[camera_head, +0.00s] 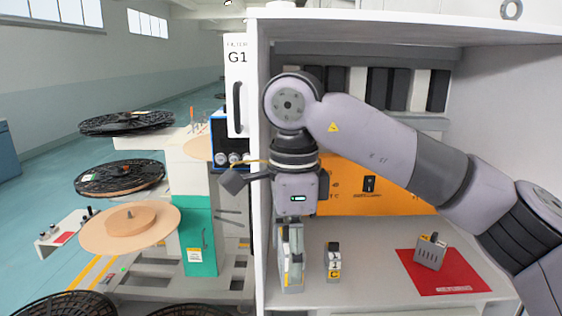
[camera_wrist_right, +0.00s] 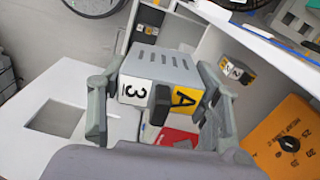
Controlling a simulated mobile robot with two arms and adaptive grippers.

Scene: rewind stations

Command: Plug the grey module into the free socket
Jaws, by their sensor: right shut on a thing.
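My right gripper (camera_head: 291,262) is shut on a grey module (camera_wrist_right: 160,82), low at the left side of the white cabinet. In the right wrist view the module sits between both fingers of the gripper (camera_wrist_right: 158,108). It has slots on top, a black knob, and white and yellow labels reading 3 and A. In the head view the fingers largely hide it. A second slotted grey module (camera_head: 431,252) stands on a red mat (camera_head: 462,276) at the right. I cannot make out a free socket for certain. My left gripper is not in view.
A small module with a yellow label (camera_head: 333,262) stands close to the right of my gripper. An orange panel (camera_head: 380,190) is behind, and the cabinet's left wall (camera_head: 260,170) is close. The shelf (camera_head: 368,280) is bare before the mat.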

